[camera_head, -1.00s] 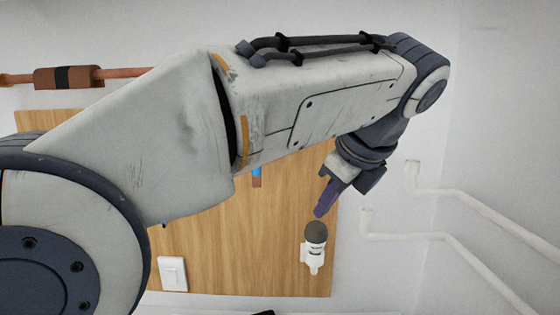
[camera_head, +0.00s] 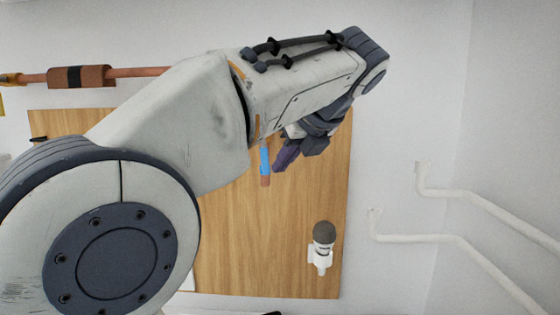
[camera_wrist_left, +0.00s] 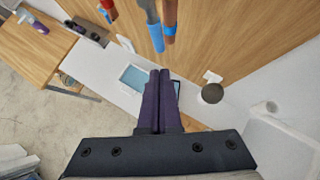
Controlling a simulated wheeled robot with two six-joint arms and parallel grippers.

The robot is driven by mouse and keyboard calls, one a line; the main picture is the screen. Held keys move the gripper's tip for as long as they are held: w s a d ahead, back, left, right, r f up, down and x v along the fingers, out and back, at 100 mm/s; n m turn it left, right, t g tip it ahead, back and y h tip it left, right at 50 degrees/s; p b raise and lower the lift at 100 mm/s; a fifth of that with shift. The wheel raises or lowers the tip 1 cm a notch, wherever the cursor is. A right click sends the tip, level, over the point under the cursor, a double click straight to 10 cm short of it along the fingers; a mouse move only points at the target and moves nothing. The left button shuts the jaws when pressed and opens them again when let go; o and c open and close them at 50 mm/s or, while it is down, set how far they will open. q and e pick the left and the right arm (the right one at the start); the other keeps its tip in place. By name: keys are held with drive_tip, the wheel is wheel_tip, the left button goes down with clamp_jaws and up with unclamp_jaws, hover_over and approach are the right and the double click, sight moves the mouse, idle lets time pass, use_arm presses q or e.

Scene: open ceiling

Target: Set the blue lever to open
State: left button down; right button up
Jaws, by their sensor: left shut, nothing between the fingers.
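The blue piece (camera_head: 265,160), with a copper-coloured lower end, shows on the wooden board (camera_head: 235,260) just below my left arm in the head view. Its upper part is hidden by the arm. My left gripper (camera_head: 281,160) has purple fingers and is just right of the blue piece; whether they touch is unclear. In the left wrist view the closed fingers (camera_wrist_left: 159,78) are empty, and a blue-ended piece (camera_wrist_left: 157,38) lies just beyond their tips beside a copper pipe (camera_wrist_left: 169,12). The lever's setting cannot be read. My right gripper is not in view.
A dark round knob on a white fitting (camera_head: 323,245) sticks out low on the board. White pipes (camera_head: 440,238) run along the right wall. A red piece (camera_wrist_left: 108,8) shows at the top of the left wrist view. The lower middle of the board is clear.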

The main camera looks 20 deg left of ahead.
sight(263, 162)
use_arm(q)
drive_tip(key=shift+w+a+p, duration=0.35)
drive_tip(key=shift+w+a, duration=0.75)
drive_tip(key=shift+a, duration=0.2)
drive_tip(key=shift+w+a+r+y+p, duration=0.1)
drive_tip(key=shift+a+y+p, duration=0.25)
drive_tip(key=shift+p, duration=0.2)
drive_tip(key=shift+a+m, duration=0.1)
drive_tip(key=shift+m, duration=0.2)
drive_tip(key=shift+y, duration=0.25)
drive_tip(key=shift+a, duration=0.1)
